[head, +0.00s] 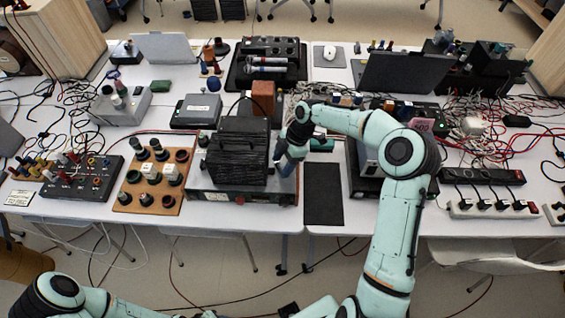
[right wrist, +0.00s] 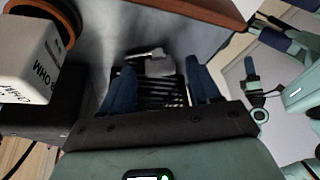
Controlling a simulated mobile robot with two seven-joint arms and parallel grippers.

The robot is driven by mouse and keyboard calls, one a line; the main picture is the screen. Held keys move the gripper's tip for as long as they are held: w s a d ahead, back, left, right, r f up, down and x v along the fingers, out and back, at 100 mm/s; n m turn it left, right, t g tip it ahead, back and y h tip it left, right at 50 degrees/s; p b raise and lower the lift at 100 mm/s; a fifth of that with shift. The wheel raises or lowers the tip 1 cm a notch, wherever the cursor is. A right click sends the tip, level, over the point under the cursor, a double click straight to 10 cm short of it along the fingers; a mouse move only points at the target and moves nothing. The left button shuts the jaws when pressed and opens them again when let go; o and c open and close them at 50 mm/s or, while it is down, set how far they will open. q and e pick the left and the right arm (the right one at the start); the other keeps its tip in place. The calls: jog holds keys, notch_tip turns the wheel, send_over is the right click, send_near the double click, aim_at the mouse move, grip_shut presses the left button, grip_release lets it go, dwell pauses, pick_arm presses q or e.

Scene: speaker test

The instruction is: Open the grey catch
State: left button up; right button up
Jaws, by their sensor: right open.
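A small light-grey piece, which looks like the grey catch (right wrist: 157,66), shows in the right wrist view just beyond my fingertips, at the top of a black ribbed part (right wrist: 160,93). In the head view a black ribbed box (head: 238,158) stands on a grey device (head: 232,196) at the front of the table. My right gripper (head: 287,166) is at the right side of this box, pointing down. Its two blue fingers are apart in the right wrist view (right wrist: 160,84), with nothing gripped between them. The catch cannot be made out in the head view. My left gripper is out of view.
A wooden board with knobs (head: 153,184) and a black panel with plugs (head: 85,178) stand to the left. A dark flat mat (head: 323,195) lies to the right of the device. Power strips (head: 493,209) and tangled cables lie further right. A white block (right wrist: 30,60) is close in the wrist view.

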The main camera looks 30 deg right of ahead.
jog(key=shift+f, duration=0.15)
jog(key=c, duration=1.1)
jog(key=shift+o, duration=0.3)
jog(key=shift+f, duration=0.1)
jog(key=m+b, duration=0.1)
jog(key=m+t+b, duration=0.1)
jog(key=m+b, duration=0.1)
jog(key=shift+s+a+f+m+h+b, duration=0.1)
jog(key=shift+s+m+h+b, duration=0.15)
jog(key=shift+m+h+b, duration=0.1)
jog(key=shift+m+t, duration=0.4)
jog(key=shift+m, duration=0.15)
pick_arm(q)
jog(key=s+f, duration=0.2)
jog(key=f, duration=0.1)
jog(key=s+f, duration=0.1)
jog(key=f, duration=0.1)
pick_arm(e)
jog(key=shift+w+r, duration=0.1)
jog(key=shift+r, duration=0.1)
jog(key=o, duration=1)
jog(key=shift+o, duration=0.2)
